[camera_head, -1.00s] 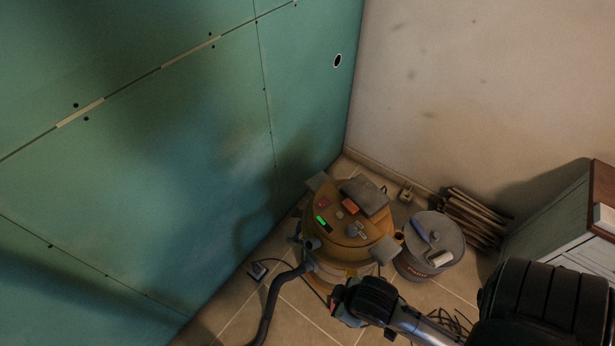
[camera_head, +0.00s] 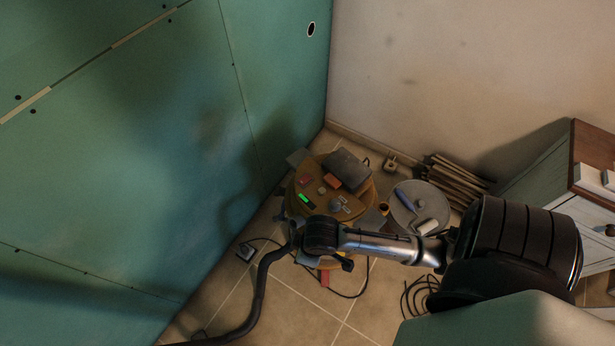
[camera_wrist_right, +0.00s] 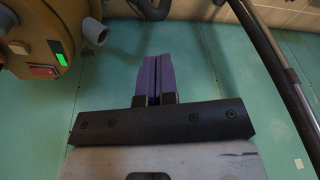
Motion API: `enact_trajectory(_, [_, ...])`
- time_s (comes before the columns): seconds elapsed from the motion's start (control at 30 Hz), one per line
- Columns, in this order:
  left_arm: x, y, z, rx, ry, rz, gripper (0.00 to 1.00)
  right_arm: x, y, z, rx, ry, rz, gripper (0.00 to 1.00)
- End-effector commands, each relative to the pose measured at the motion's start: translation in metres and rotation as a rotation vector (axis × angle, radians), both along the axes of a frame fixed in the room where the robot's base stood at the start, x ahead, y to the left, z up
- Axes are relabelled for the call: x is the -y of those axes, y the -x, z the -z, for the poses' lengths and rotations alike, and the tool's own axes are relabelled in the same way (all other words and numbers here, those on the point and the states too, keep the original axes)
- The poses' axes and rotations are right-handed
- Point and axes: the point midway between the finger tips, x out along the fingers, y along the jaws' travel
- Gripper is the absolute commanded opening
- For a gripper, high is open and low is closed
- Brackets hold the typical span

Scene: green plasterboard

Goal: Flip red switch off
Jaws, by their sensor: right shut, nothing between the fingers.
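The red switch (camera_wrist_right: 43,71) sits on the vacuum's yellow-brown body (camera_wrist_right: 22,40) at the upper left of the right wrist view. A green lit switch (camera_wrist_right: 59,52) is beside it. My right gripper (camera_wrist_right: 158,58) is shut and empty, with its purple fingertips to the right of the switch and apart from it. In the head view the vacuum (camera_head: 362,205) stands in the corner, and the green light (camera_head: 305,198) shows on its top. My right forearm covers its front. The fingertips cannot be made out there. My left gripper is not in view.
A black hose (camera_head: 260,285) curves along the floor left of the vacuum. A grey bucket (camera_head: 408,226) with tools on its lid stands to the right. Green plasterboard (camera_head: 120,180) walls the left. A cabinet (camera_head: 545,185) is at far right.

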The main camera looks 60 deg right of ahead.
Motion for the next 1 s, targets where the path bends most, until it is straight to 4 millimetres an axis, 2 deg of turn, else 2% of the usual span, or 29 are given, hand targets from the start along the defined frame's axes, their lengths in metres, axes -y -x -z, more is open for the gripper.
enact_trajectory(0.03, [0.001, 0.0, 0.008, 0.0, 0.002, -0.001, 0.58, 0.022, -0.024, 0.011, -0.024, 0.029, 0.009, 0.0])
enact_trajectory(0.17, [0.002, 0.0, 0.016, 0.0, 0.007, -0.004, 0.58, 0.077, -0.07, 0.017, -0.107, 0.071, 0.096, 0.0])
enact_trajectory(0.2, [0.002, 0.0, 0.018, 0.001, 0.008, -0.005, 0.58, 0.097, -0.083, 0.015, -0.129, 0.087, 0.137, 0.0])
enact_trajectory(0.4, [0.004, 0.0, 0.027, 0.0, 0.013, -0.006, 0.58, 0.187, -0.127, -0.013, -0.201, 0.134, 0.357, 0.0])
enact_trajectory(0.5, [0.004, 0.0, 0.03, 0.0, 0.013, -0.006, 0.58, 0.218, -0.139, -0.03, -0.217, 0.141, 0.447, 0.0])
enact_trajectory(0.6, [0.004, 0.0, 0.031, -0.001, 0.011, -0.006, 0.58, 0.238, -0.144, -0.041, -0.225, 0.143, 0.507, 0.0])
enact_trajectory(0.7, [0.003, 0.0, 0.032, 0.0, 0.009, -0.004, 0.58, 0.248, -0.146, -0.047, -0.23, 0.141, 0.537, 0.0])
enact_trajectory(1.0, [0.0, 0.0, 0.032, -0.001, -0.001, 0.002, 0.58, 0.25, -0.147, -0.049, -0.231, 0.14, 0.544, 0.0])
